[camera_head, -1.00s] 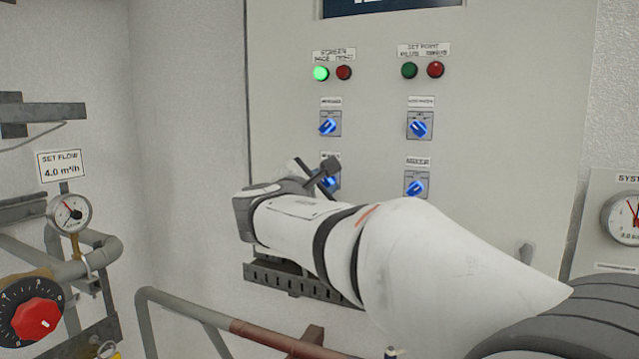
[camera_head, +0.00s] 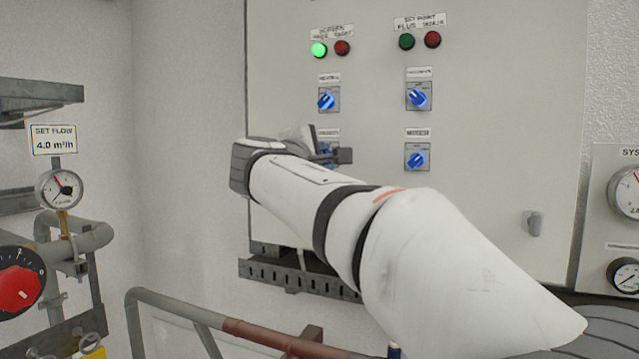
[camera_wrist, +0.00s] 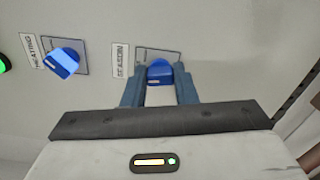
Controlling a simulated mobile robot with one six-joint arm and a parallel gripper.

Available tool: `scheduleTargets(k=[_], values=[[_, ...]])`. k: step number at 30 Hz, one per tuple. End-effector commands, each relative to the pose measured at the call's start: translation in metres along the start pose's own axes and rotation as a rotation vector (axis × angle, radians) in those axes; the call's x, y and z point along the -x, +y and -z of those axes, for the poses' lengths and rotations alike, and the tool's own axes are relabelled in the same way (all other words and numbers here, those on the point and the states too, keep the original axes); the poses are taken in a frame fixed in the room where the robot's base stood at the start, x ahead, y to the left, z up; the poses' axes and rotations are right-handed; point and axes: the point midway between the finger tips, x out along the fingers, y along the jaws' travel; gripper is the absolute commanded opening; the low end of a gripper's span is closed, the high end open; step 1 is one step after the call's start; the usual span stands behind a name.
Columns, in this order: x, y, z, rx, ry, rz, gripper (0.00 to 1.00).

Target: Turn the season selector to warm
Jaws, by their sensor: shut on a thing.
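The season selector is a blue knob (camera_wrist: 159,73) on a grey square plate. The label SEASON (camera_wrist: 120,61) is beside it in the wrist view. My gripper (camera_wrist: 159,83) has one finger on each side of the knob and is shut on it. In the head view my gripper (camera_head: 330,154) is at the lower left selector of the panel and covers most of it. The selector's pointer position cannot be read from these frames.
The heating selector (camera_wrist: 62,62) is beside it, and two more blue selectors (camera_head: 418,97) (camera_head: 417,158) are to the right. A pipe railing (camera_head: 180,312) runs below my arm.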

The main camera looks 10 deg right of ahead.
Motion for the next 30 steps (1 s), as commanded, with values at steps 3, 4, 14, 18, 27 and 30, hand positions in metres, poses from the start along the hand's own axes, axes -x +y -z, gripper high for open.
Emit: scheduleTargets(k=[3,4,14,18,27,30], values=[[-0.0006,-0.0102,0.0033,-0.111,0.000,0.004,0.03],[-0.0007,-0.0103,0.0034,-0.138,0.000,0.004,0.03],[-0.0009,-0.0098,0.0035,-0.452,-0.002,0.006,0.03],[-0.0008,-0.0091,0.0034,-0.583,-0.001,0.005,0.03],[-0.0010,-0.0076,0.0032,-0.828,-0.003,0.006,0.03],[-0.0010,-0.0070,0.0033,-0.891,-0.003,0.006,0.03]])
